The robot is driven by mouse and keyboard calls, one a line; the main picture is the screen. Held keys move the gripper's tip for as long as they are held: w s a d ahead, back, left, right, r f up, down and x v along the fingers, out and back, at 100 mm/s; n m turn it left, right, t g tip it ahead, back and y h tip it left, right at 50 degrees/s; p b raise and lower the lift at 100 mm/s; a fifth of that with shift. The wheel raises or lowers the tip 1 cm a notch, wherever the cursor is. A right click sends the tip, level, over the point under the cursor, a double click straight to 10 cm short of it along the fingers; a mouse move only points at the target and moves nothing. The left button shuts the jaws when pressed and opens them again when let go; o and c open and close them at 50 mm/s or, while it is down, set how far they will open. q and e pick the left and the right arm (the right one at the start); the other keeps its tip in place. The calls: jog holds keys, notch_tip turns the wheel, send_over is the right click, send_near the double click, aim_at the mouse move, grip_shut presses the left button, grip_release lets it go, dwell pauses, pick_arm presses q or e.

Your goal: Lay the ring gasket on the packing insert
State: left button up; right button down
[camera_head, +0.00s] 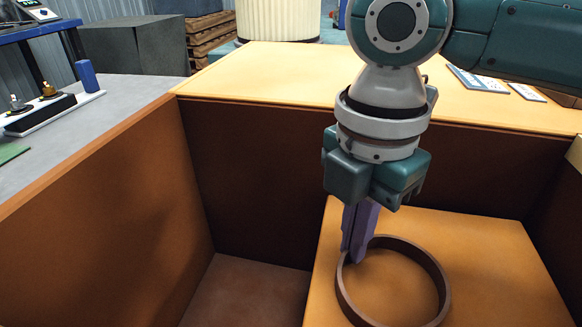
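The ring gasket (434,265) is a thin brown ring. It lies flat on, or very close above, the orange-tan packing insert (490,250) inside a large open box; I cannot tell whether it touches. My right gripper (354,252) points down at the ring's far left rim, its purple fingers close together. One finger is outside the rim and one inside, and they look shut on it. The fingers hide a short piece of the rim. My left gripper is not in view.
The box's brown walls (95,205) stand around the insert. A lower empty floor (248,295) lies left of the insert. A grey table (135,88) with a blue cylinder (87,75) is at the left. Flat cards (478,80) lie on the tan surface behind.

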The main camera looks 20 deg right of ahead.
jog(key=c, duration=1.1)
grip_release()
notch_tip(320, 180, up, 12)
jog(key=p, duration=0.3)
jog(key=shift+r+p, duration=0.15)
jog(key=shift+p, duration=0.2)
